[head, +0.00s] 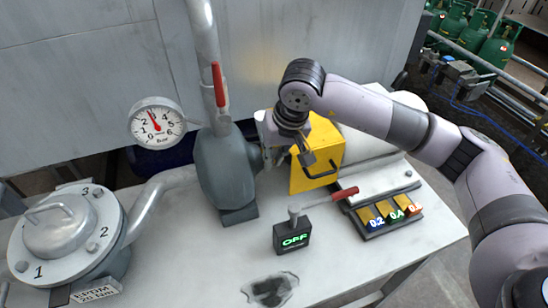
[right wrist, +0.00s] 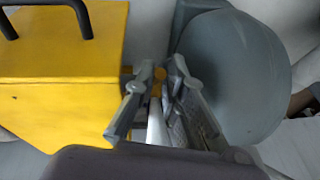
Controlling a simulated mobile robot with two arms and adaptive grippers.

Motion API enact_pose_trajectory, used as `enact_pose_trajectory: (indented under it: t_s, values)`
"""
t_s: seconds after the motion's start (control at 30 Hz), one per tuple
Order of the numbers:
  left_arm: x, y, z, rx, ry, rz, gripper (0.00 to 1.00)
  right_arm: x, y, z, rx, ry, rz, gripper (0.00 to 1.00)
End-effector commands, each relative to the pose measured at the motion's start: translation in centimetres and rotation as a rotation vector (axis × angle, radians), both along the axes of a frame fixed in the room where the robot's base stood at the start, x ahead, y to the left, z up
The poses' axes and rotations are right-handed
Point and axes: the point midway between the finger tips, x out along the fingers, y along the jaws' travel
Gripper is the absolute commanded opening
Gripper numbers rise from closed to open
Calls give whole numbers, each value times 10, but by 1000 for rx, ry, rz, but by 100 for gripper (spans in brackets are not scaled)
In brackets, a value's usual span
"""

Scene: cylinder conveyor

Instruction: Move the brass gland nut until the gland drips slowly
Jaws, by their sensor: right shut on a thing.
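My right gripper (head: 274,148) reaches down between the grey pump body (head: 222,170) and the yellow box-shaped cover (head: 318,160). In the right wrist view its fingers (right wrist: 160,84) are closed around a small brass-coloured part (right wrist: 159,74), which looks like the gland nut, beside the shaft line. The grey pump body (right wrist: 225,75) is on the right there and the yellow cover (right wrist: 65,75) on the left. The nut is hidden behind the gripper in the head view. No drip can be made out. A wet dark patch (head: 270,288) lies on the bench. My left gripper is not in view.
A switch box (head: 292,238) reads OFF, beneath a red-ended lever (head: 343,194). A tray of marked pieces (head: 374,233) lies right. A numbered flange (head: 65,240) is at left.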

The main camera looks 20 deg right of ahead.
Motion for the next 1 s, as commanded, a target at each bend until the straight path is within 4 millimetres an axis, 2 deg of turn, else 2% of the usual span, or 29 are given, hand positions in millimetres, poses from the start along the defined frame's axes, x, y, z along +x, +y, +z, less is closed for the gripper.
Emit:
enact_pose_trajectory:
  t_s: [0.17, 0.43, 0.57, 0.67, 1.0]
  values:
    - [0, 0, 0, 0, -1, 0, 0, 1, 0, 1, 0, -2, 0, 20]
    - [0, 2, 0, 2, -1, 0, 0, 0, 0, 1, 0, 0, 0, 20]
    - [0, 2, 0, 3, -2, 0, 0, -1, -1, 9, 1, -2, 0, 20]
    - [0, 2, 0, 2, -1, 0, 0, -5, -3, 23, 0, -5, 0, 20]
    - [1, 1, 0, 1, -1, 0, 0, -23, -13, 91, 1, -5, -1, 20]
